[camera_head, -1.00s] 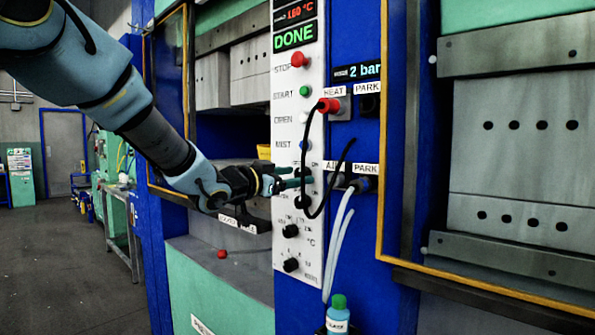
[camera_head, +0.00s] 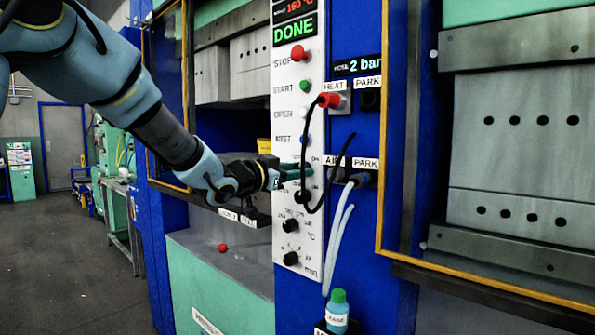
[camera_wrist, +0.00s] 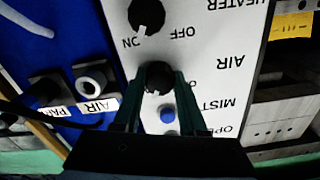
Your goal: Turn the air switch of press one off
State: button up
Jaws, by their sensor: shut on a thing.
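The air switch (camera_wrist: 158,75) is a round black knob on the white control panel (camera_head: 285,225), beside the upside-down label AIR in the wrist view. My gripper (camera_wrist: 158,82) has its two dark green fingers on either side of this knob and is shut on it. A small pale mark shows at the knob's edge; its exact setting is hard to read. In the head view my gripper (camera_head: 304,173) reaches the panel from the left, and its fingers hide most of the knob. The display above (camera_head: 293,36) reads DONE, and the pressure readout (camera_head: 366,66) shows 2 bar.
The heater knob (camera_wrist: 146,15) and blue mist button (camera_wrist: 167,113) flank the air switch closely. A black cable (camera_head: 309,150) loops in front of the panel from the red heat plug (camera_head: 329,100). Pale hoses (camera_head: 340,225) hang at right. A bottle (camera_head: 337,312) stands below.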

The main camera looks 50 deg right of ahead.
grip_shut()
jog(key=shift+n, duration=0.3)
jog(key=n+p, duration=0.3)
jog(key=n, duration=0.1)
jog(key=shift+r+n, duration=0.1)
jog(key=shift+n, duration=0.2)
jog(key=n+p, duration=0.3)
jog(key=n, duration=0.1)
jog(key=shift+n+p, duration=0.55)
jog(key=shift+n, duration=0.75)
